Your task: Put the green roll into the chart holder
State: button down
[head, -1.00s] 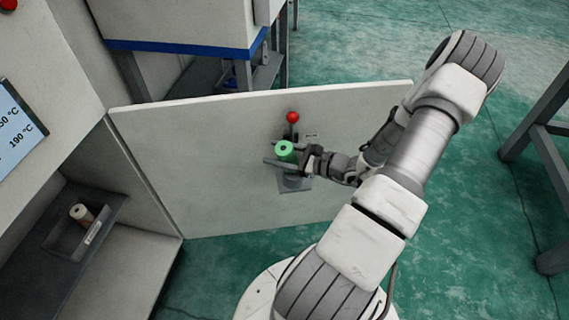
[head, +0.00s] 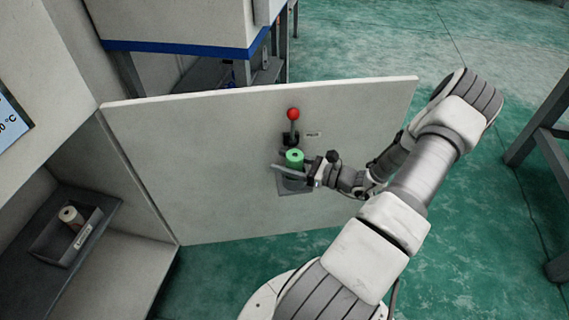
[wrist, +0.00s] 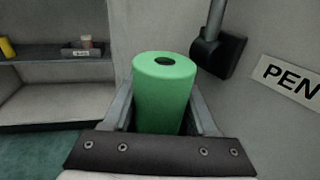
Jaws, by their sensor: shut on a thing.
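The green roll (head: 294,157) is upright between the fingers of my gripper (head: 294,170), in front of the door panel. In the wrist view the roll (wrist: 164,95) has a dark hole in its top, and a finger of my gripper (wrist: 163,112) lies along each side of it. The grey chart holder (head: 288,187) is on the panel below the lever, directly under the gripper in the head view. My gripper and the roll hide most of its opening. I cannot tell whether the roll's lower end is inside it.
A red-knobbed lever (head: 293,122) stands just above the roll, its label (head: 313,134) beside it. The open door panel (head: 200,170) spans the middle. Green floor lies right.

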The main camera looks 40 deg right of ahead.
jog(key=shift+f+b, duration=0.3)
jog(key=shift+f, duration=0.3)
jog(key=shift+c, duration=2.3)
grip_release()
jog(key=shift+r, duration=0.25)
jog(key=p+v, duration=0.3)
jog(key=v, duration=0.9)
jog(key=shift+r, duration=0.35)
